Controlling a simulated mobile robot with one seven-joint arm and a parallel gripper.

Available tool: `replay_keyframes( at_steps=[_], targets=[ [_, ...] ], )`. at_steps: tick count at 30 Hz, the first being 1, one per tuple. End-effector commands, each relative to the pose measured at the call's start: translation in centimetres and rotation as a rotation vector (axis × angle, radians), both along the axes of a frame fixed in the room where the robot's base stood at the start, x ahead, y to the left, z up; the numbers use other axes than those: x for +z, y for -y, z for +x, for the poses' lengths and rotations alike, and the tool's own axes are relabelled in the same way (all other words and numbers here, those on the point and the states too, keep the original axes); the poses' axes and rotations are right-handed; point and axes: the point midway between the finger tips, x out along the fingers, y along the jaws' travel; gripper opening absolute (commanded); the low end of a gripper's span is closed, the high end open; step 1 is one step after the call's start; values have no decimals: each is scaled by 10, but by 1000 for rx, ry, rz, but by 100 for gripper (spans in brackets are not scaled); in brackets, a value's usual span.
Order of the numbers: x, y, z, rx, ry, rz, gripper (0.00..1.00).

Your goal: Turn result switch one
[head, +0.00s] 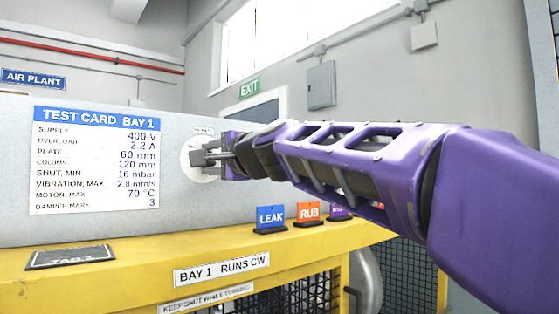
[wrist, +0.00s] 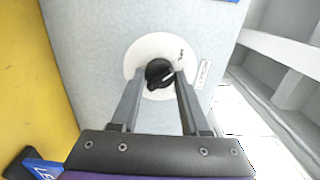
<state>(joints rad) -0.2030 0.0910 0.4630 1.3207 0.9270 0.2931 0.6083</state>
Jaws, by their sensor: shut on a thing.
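The result switch is a black rotary knob (wrist: 159,73) on a round white dial plate (wrist: 134,58), set in the grey panel. In the wrist view its pointer line is tilted toward the upper right. My gripper (wrist: 156,88) is shut on the knob, with one finger on each side. In the head view my gripper (head: 205,158) reaches the white dial plate (head: 190,165) from the right and hides the knob. A small label (head: 203,131) sits above the dial; its text is hard to read.
The grey panel carries a test card (head: 95,160) left of the dial. Below is a yellow bench (head: 130,262) with a dark tag plate (head: 70,257), a blue LEAK sign (head: 270,217) and an orange RUB sign (head: 309,213). A purple sign is partly hidden behind my arm.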

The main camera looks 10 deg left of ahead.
Motion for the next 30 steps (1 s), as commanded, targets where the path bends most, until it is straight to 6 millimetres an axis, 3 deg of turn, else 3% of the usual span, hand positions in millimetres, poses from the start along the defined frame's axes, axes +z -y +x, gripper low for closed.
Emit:
replay_keyframes(
  at_steps=[6,7,11,30],
  targets=[
    [1,1,1,-4,4,1,0],
    [2,1,1,-4,3,1,51],
    [1,1,1,-3,3,0,74],
    [0,2,1,-2,1,0,75]
  ],
)
